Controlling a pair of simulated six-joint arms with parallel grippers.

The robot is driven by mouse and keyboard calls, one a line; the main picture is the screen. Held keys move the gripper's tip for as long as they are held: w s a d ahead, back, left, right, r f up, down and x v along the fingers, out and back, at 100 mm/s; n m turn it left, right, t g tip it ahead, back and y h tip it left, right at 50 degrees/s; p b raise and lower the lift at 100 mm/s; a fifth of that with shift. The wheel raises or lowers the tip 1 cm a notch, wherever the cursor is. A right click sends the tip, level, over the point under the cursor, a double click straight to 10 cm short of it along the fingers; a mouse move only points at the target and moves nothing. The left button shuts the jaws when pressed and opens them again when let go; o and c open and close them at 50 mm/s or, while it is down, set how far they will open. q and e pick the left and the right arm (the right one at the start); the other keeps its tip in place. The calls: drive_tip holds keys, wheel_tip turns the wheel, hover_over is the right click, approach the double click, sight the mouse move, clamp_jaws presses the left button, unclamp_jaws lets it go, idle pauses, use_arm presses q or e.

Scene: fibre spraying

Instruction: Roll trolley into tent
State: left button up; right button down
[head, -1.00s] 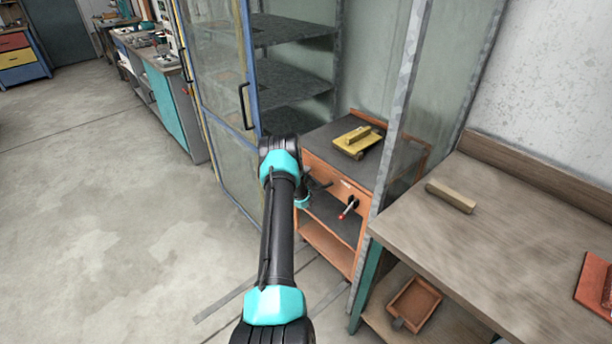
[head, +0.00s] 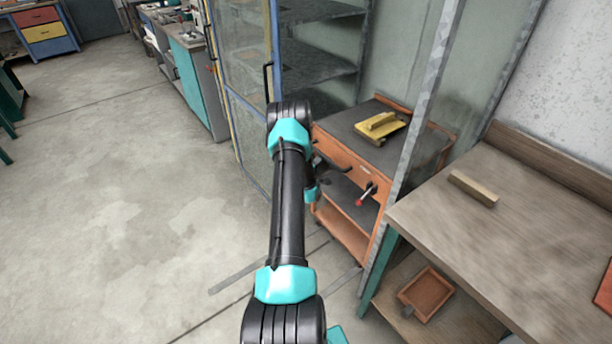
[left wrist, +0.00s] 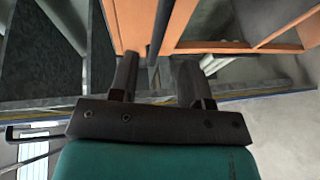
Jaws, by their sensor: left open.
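The orange trolley (head: 340,150) has a dark top and a lower shelf. It stands at the metal-framed tent (head: 425,110), whose clear walls and grey post show beside it. I cannot tell how far inside it is; its wheels are hidden. My left arm reaches to the trolley's front left. Its wrist and arm hide most of the left gripper in the head view. In the left wrist view the left gripper (left wrist: 157,82) is open, with fingers apart close to orange trolley panels (left wrist: 220,20). A dark bar runs between the fingertips; contact is unclear. My right gripper is out of view.
A yellow block-like tool (head: 380,127) lies on the trolley top. A red-tipped lever (head: 366,194) sticks out of its front. A wooden bench (head: 460,230) stands close on the right. A clear door with a blue frame (head: 240,90) is at left. Open concrete floor lies left.

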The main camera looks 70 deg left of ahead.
use_arm(q)
drive_tip(key=v, duration=0.8)
drive_tip(key=shift+d, duration=0.15)
